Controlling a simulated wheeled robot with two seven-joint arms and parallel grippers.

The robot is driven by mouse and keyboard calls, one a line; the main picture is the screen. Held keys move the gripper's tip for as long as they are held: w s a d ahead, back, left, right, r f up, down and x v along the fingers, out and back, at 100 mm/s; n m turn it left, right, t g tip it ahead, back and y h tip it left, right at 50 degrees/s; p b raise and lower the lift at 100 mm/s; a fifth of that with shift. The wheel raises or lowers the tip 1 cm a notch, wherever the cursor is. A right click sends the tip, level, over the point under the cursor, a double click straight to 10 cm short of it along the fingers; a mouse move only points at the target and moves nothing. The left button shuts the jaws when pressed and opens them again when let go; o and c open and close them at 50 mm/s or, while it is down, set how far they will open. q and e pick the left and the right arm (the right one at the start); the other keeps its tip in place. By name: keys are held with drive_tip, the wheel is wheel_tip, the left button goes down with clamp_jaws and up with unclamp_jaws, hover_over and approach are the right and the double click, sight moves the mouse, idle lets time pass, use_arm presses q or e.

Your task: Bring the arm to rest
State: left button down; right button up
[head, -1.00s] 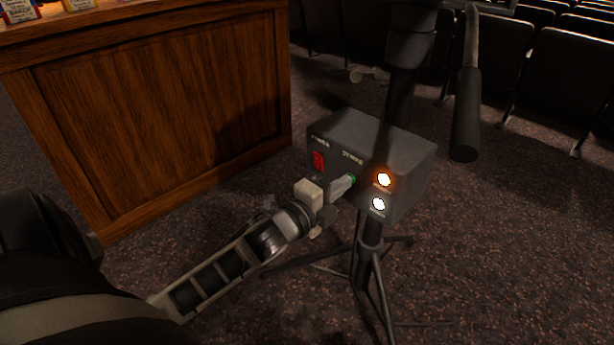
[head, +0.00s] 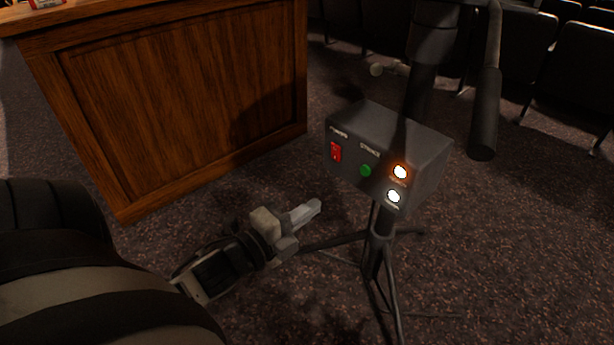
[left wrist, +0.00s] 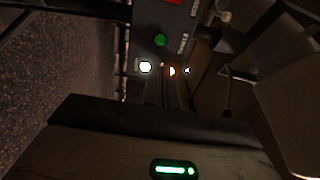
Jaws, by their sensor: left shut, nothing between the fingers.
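My left gripper (head: 314,207) is shut and empty in the head view. It points up and to the right, below and to the left of a dark control box (head: 425,145), with a clear gap between them. The box's front has a red switch (head: 336,152), a green button (head: 366,171), an orange-rimmed lit lamp (head: 400,172) and a white lit lamp (head: 393,196). The left wrist view also shows the green button (left wrist: 160,40) and the white lamp (left wrist: 145,67). My right gripper is in neither view.
The box is on a tripod stand (head: 380,250) with legs spread on the carpet. A wooden desk (head: 180,100) stands at the upper left. A dark padded handle (head: 484,115) hangs at the right. Rows of seats (head: 565,85) fill the back. Carpet at lower right is open.

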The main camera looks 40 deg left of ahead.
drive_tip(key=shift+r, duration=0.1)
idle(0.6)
